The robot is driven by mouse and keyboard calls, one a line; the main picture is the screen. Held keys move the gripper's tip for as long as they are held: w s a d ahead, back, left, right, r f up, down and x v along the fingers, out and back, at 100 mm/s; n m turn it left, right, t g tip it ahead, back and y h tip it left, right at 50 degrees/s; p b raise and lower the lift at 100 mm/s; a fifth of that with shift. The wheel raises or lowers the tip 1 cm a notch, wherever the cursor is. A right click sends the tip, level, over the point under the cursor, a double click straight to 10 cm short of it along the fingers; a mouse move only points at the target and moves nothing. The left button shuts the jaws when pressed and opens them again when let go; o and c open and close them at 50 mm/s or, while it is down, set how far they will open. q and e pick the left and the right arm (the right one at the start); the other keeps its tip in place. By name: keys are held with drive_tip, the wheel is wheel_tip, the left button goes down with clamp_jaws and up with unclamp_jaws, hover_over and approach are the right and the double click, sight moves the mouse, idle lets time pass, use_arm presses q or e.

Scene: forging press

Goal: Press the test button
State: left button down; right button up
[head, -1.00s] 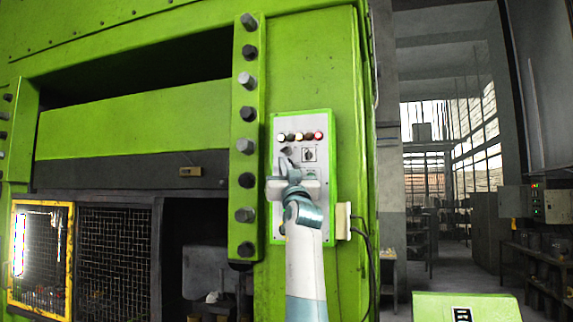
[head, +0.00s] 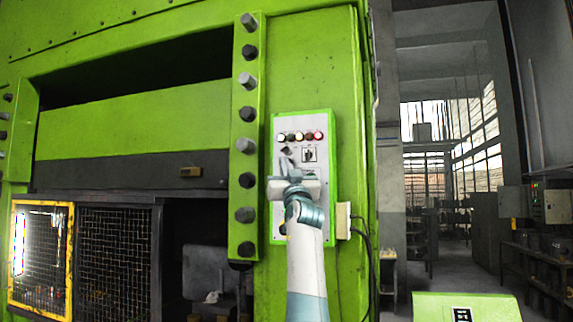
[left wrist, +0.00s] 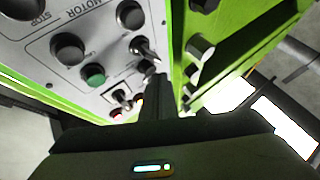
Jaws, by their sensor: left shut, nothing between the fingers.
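A pale control panel (head: 327,208) is fixed to the green press column. It bears a row of small lamps, a square selector switch (head: 308,154) and several buttons. The words MOTOR and STOP are readable; I cannot read a test label. My left gripper (head: 287,157) is shut and empty in front of the panel, below the lamps. Its fingertips (left wrist: 154,82) are close to the panel; contact cannot be told. My right gripper is out of view.
Large bolts (head: 247,113) stick out of the column left of the panel. A pale box (head: 343,220) with cables is on the panel's right side. A yellow-framed mesh guard (head: 40,258) is at the lower left. A green cabinet (head: 440,306) stands at the lower right.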

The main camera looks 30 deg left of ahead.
use_arm(q)
drive_tip(key=shift+w+a, duration=0.1)
drive_tip(key=shift+w, duration=0.3)
idle(0.5)
idle(0.3)
drive_tip(key=shift+s+d+b, duration=0.2)
drive_tip(key=shift+s+b, duration=0.55)
drive_tip(key=shift+b, duration=0.4)
